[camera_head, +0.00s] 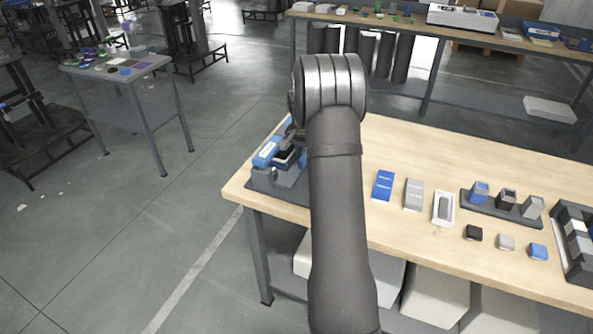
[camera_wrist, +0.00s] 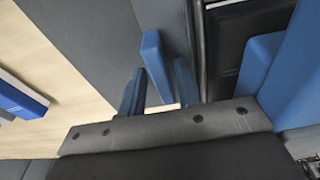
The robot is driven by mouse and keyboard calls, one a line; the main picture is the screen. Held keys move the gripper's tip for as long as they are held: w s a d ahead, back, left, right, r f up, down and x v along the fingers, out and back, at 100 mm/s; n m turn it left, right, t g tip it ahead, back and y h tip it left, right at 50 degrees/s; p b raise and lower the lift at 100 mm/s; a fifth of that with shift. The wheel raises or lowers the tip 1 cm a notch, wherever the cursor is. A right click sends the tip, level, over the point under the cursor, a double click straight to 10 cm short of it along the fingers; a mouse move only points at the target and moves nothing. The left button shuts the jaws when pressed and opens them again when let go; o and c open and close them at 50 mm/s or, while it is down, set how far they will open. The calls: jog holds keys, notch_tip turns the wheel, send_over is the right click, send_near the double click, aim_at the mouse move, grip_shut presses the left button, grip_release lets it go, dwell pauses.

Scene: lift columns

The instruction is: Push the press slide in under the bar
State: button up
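The press (camera_head: 277,178) stands at the left end of the wooden table, a grey body with blue parts. A blue piece with a pale label (camera_head: 267,152) lies along its top left. A black part (camera_head: 287,156) sits beside it; I cannot tell surely which part is the slide. My arm covers the press's right side. My gripper is hidden behind the arm in the head view. In the wrist view, narrow blue pieces that look like my gripper's fingers (camera_wrist: 160,75) stand close together beside a black recessed part (camera_wrist: 243,40) and a large blue part (camera_wrist: 295,75). Contact and finger opening are unclear.
Right of my arm lie a blue block (camera_head: 383,186), a grey block (camera_head: 413,194) and a white tray (camera_head: 444,207). The table's left edge is close to the press.

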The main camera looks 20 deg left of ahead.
aim_at(296, 159)
jog(key=a, duration=0.3)
jog(key=shift+s+a+y, duration=0.2)
jog(key=shift+s+y, duration=0.05)
jog(key=shift+y, duration=0.05)
jog(key=shift+w+a+r, duration=0.15)
jog(key=shift+w+r, duration=0.05)
jog(key=shift+r, duration=1.25)
jog(key=shift+w+a+r, duration=0.1)
jog(key=shift+w+r, duration=0.05)
jog(key=shift+r, duration=1.3)
jog(key=shift+s+a+r, duration=0.2)
jog(key=shift+a+r, duration=0.1)
jog(key=c, duration=0.5)
jog(key=shift+o, duration=0.9)
jog(key=shift+d+r, duration=0.15)
jog(key=shift+d, duration=0.05)
jog(key=shift+o, duration=0.2)
